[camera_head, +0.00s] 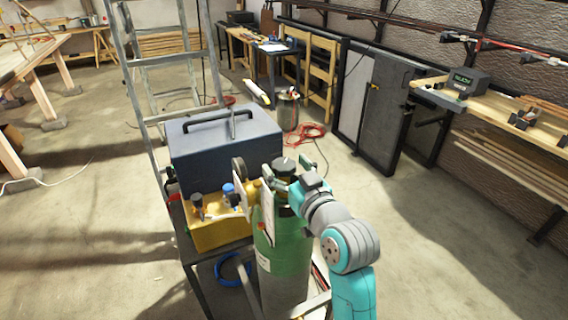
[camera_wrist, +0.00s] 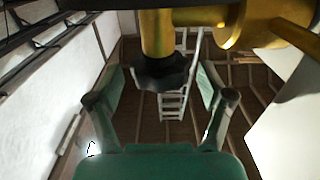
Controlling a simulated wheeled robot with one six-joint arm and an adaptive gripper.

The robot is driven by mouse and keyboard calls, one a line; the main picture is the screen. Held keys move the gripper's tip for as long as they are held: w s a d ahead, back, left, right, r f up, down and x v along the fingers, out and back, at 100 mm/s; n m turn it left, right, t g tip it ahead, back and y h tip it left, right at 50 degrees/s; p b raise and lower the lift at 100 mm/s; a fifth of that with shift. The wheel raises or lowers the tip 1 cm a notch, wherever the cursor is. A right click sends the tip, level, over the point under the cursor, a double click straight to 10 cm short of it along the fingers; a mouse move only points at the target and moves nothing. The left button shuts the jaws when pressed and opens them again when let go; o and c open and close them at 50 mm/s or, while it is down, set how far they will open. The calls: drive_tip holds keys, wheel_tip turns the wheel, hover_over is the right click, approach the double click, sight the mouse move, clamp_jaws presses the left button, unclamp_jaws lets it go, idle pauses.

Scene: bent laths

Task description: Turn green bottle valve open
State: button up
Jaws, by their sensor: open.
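The green bottle (camera_head: 284,255) stands upright in a dark-framed cart. Its dark round valve knob (camera_head: 285,166) is at the top and partly hidden by my gripper (camera_head: 289,174). In the wrist view, the black knob (camera_wrist: 163,73) sits on a brass valve body (camera_wrist: 157,32). My gripper (camera_wrist: 158,88) is open there, with one finger on each side of the knob in the picture. I see gaps between the knob and both fingers. How deep the knob sits between them is hard to tell.
A grey case (camera_head: 222,143) and a yellow unit (camera_head: 215,222) with knobs are left of the bottle. A ladder (camera_head: 148,75) stands behind the cart. A red hose (camera_head: 303,134) lies on the floor. Open floor (camera_head: 440,245) is at the right.

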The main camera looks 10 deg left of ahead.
drive_tip(key=shift+w+a, duration=0.4)
drive_tip(key=shift+w, duration=0.2)
drive_tip(key=c, duration=1.2)
